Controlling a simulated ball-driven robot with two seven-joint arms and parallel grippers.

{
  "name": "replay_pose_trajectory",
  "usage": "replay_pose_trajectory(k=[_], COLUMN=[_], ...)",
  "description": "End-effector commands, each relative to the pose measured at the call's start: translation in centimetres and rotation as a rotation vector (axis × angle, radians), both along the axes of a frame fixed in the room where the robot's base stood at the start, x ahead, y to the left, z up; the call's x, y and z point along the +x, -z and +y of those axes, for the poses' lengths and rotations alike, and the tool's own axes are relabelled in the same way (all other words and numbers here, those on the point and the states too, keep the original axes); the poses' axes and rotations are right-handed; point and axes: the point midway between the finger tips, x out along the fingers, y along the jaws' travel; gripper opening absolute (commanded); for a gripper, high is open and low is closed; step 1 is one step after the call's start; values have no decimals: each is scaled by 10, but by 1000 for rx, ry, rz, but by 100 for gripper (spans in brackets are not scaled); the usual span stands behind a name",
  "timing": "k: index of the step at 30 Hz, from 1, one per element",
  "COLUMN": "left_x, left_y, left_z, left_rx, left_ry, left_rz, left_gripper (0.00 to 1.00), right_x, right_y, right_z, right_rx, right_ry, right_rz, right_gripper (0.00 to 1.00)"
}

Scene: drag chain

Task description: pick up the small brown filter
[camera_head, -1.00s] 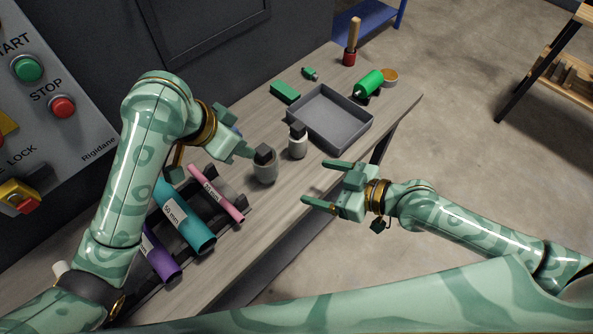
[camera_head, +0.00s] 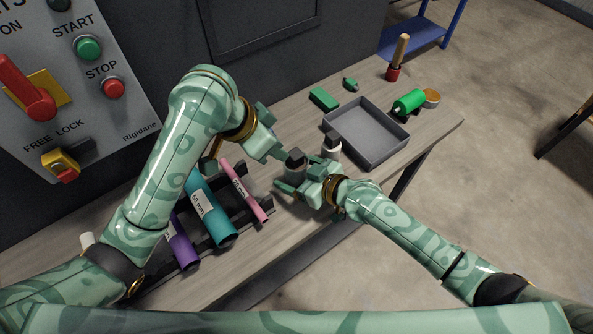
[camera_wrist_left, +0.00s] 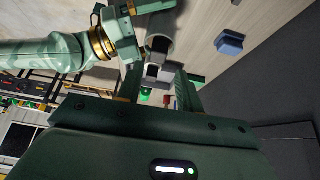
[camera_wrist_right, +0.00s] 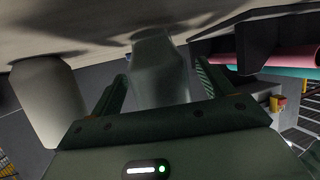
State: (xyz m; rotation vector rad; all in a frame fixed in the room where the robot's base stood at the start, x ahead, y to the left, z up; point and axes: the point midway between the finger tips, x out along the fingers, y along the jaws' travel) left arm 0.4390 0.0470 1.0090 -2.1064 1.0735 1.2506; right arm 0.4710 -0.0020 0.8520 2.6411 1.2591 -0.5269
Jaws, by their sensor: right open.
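Nothing in view is plainly a small brown filter. A grey-beige cylinder with a dark cap (camera_head: 296,158) stands upright on the bench, near both grippers; its body is mostly hidden in the head view. My right gripper (camera_head: 308,180) is open, its fingers on either side of the pale cylinder (camera_wrist_right: 160,72) in the right wrist view. I cannot tell if they touch it. My left gripper (camera_head: 270,148) is just left of the cap. Its fingers stand apart in the left wrist view (camera_wrist_left: 160,88), with the capped cylinder (camera_wrist_left: 160,38) beyond them.
A second capped cylinder (camera_head: 331,147) stands close behind. A pink tube (camera_head: 244,191) and teal tube (camera_head: 212,212) lie in a rack at left.

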Motion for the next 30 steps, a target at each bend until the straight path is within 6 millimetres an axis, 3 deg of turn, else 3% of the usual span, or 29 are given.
replay_pose_trajectory(k=[8,13,17,21,25,30], left_x=[0,0,2,21,25,11], left_y=[0,0,-3,-31,-53,-37], left_z=[0,0,0,0,-4,-8], left_rx=[0,0,0,27,75,85], left_ry=[0,0,-1,27,65,19], left_rz=[0,0,-7,-80,-64,65], left_gripper=[36,36,38,38,38,38], right_x=[1,1,1,1,1,1], right_y=[0,0,0,0,0,0], right_z=[1,1,1,1,0,0], right_rx=[1,0,0,-1,-1,-1], right_ry=[0,0,0,0,1,1], right_rz=[-1,0,0,-1,-1,-1], right_gripper=[77,30,30,30,30,30])
